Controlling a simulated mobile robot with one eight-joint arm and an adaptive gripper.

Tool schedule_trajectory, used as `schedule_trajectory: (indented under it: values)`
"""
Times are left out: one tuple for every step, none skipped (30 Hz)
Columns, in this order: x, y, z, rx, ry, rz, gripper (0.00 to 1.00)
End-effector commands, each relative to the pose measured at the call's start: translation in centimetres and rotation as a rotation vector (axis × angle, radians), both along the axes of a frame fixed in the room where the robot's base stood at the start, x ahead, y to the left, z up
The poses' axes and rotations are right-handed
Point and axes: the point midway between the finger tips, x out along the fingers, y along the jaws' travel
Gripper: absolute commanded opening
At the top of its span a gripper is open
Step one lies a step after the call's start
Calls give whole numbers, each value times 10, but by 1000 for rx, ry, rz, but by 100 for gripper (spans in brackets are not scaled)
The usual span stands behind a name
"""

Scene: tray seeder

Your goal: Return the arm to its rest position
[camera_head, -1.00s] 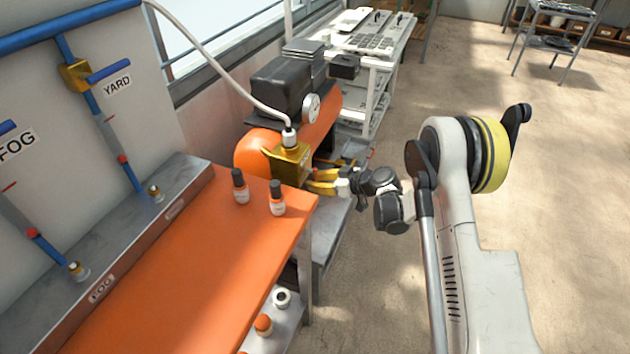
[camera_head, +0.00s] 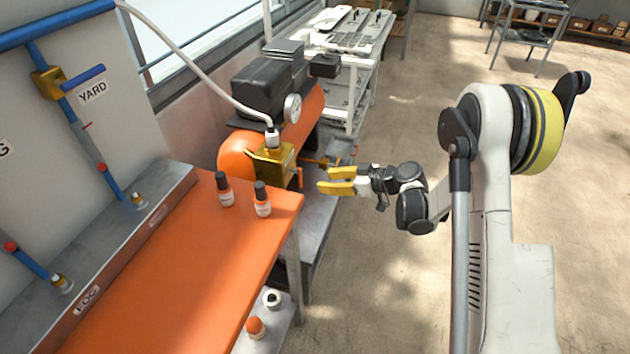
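My gripper (camera_head: 322,181) has two yellow fingers pointing left, with a gap between them. It is open and looks empty. It hangs to the right of the brass valve block (camera_head: 272,163), apart from it in the picture. My arm reaches in from the right side, bent, over the open floor.
An orange bench (camera_head: 160,270) with two small dark-capped bottles (camera_head: 224,192) stands at left. An orange compressor tank (camera_head: 238,150) with a gauge and white hose is behind the valve block. A white cart (camera_head: 345,70) stands farther back.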

Motion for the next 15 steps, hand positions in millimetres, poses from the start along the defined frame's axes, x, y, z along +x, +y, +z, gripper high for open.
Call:
schedule_trajectory:
  values:
    - [-2, -3, 2, 0, 0, -1, 35]
    - [-3, -5, 3, 0, 0, 0, 35]
    - [-4, -6, 3, 0, 0, 0, 35]
    - [-4, -6, 4, 0, 0, 1, 35]
    - [-5, -7, 4, 0, 0, 1, 35]
    - [-5, -7, 4, 0, 0, 1, 35]
    - [-5, -7, 4, 0, 0, 1, 35]
    - [-5, -7, 4, 0, 0, 1, 35]
    - [-5, -7, 4, 0, 0, 1, 35]
    - [-4, -7, 4, 0, 0, 1, 35]
    - [-4, -7, 4, 0, 0, 1, 35]
    - [-4, -7, 4, 0, 0, 1, 35]
    - [-4, -7, 4, 0, 0, 1, 35]
    - [-4, -7, 4, 0, 0, 1, 35]
    - [-4, -7, 4, 0, 0, 1, 35]
